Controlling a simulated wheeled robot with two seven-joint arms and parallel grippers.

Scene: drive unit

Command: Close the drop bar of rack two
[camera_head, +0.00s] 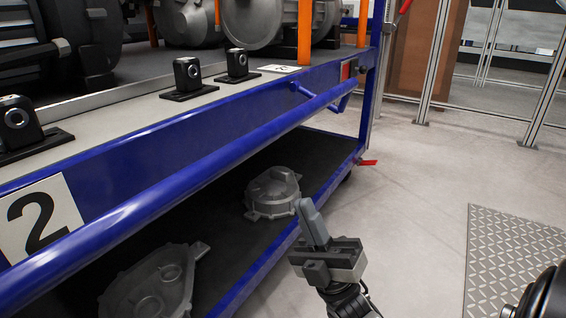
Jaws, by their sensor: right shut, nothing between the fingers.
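The blue rack (130,143) carries a white plate (40,217) with the number 2 at the lower left. Its long blue drop bar (190,168) runs from the lower left to the upper right, standing out in front of the rack's edge. A blue bracket (342,102) shows near the bar's far right end. My right gripper (308,212) is shut and empty, pointing up, below and right of the bar with a visible gap in the picture. My left gripper is not in view.
Grey cast housings (272,192) lie on the rack's lower shelf. Grey floor is free to the right, with a metal plate (510,260) and aluminium posts (440,60).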

